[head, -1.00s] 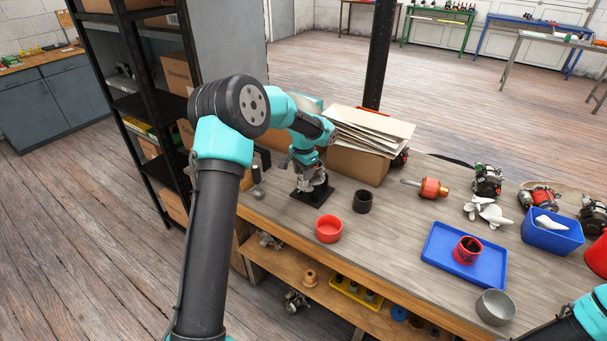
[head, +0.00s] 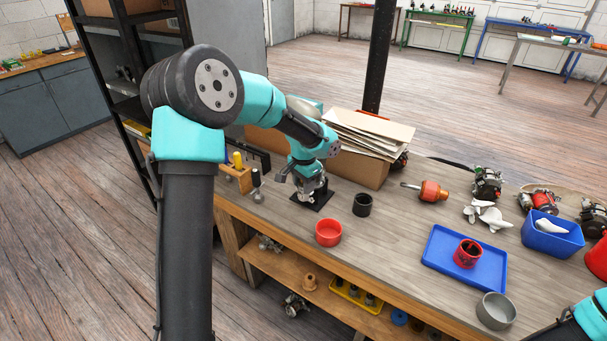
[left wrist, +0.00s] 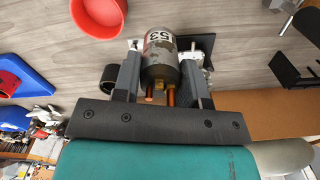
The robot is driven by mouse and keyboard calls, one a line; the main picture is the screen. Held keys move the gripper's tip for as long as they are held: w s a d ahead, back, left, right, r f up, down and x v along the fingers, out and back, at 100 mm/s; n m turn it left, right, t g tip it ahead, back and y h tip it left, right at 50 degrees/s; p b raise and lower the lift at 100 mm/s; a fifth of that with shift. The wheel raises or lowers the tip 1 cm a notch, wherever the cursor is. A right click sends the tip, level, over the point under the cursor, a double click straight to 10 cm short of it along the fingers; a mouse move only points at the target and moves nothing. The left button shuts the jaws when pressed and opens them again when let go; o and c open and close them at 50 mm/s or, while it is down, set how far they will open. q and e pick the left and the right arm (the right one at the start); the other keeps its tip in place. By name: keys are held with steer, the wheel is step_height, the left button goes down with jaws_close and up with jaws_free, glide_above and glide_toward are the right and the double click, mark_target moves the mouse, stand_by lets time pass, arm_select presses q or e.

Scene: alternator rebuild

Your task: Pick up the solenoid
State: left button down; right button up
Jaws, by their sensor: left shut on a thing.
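The solenoid (left wrist: 160,58) is a grey metal cylinder with a white "53" label and copper-coloured studs, seen in the left wrist view. My left gripper (head: 308,184) is shut on it, with one dark finger on each side. In the head view the gripper is at a small black plate (head: 312,206) on the workbench, and the solenoid is largely hidden there by the wrist. I cannot tell whether the solenoid touches the plate. Part of my right arm shows at the lower right of the head view, but its gripper does not.
A red bowl (head: 328,232) and a black ring (head: 362,204) stand close by on the bench (head: 395,240). A cardboard box (head: 357,166) with papers is behind the gripper. A wooden tool holder (head: 236,180) is to its left. A blue tray (head: 437,275) lies to the right.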

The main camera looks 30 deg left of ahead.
arm_select(q)
steer(key=s+d, duration=0.3)
steer(key=s, duration=0.2)
steer(key=shift+s+d+r, duration=0.15)
steer(key=shift+s+r, duration=0.05)
steer(key=shift+r, duration=0.1)
stand_by(0.4)
